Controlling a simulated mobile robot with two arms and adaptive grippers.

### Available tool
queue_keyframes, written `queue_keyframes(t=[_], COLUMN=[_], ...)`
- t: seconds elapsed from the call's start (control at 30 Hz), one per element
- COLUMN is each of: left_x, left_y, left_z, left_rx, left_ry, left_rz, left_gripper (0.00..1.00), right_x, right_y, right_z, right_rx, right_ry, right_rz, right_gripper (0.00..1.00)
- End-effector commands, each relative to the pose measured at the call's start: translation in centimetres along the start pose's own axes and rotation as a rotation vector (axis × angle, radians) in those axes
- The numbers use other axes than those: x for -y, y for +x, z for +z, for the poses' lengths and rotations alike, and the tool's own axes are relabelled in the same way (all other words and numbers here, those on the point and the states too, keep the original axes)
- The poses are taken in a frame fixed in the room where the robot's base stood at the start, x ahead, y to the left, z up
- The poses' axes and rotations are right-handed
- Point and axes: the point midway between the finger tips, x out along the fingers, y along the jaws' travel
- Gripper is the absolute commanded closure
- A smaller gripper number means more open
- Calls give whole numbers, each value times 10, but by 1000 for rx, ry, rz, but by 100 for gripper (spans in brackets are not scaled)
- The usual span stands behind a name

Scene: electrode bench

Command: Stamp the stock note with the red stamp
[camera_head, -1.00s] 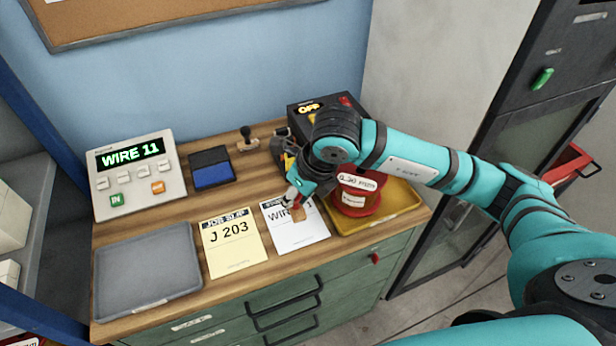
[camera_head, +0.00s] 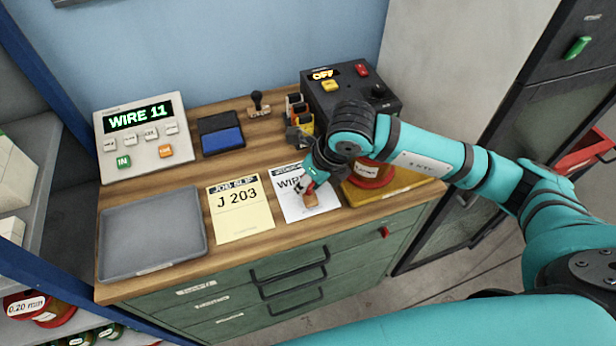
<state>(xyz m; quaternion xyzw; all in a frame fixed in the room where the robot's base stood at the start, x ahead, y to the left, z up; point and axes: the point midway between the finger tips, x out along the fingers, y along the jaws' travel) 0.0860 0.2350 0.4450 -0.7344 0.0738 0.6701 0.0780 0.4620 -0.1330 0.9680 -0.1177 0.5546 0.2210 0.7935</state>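The stock note (camera_head: 294,208) is a white sheet headed "WIRE", with part of its text hidden behind my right gripper. It lies on the wooden bench top between the yellow job slip and the yellow tray. My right gripper (camera_head: 309,187) reaches over the note from the right. It is shut on a small stamp with a wooden base (camera_head: 311,201) and a bit of red showing above it, seemingly the red stamp. The base is over the note's lower middle; I cannot tell whether it touches the paper. No mark is visible on the note. My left gripper is not in view.
A yellow job slip (camera_head: 239,222) "J 203" and grey tray (camera_head: 150,240) lie left. Behind are a keypad display (camera_head: 140,135) reading "WIRE 11", a blue ink pad (camera_head: 222,141), a black-handled stamp (camera_head: 258,104) and a black box (camera_head: 345,92) reading "OFF". A yellow tray (camera_head: 405,192) holds a red spool (camera_head: 374,175).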

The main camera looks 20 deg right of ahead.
Motion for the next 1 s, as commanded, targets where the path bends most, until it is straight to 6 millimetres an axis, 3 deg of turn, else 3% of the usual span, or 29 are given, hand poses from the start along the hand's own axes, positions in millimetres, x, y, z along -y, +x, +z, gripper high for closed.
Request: queue_keyframes(t=[1.0], left_x=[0], left_y=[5], left_z=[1], left_rx=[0], left_ry=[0], left_rz=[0], left_gripper=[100], right_x=[0], right_y=[4], right_z=[-2], right_rx=[0], right_ry=[0], right_rz=[0], right_gripper=[100])
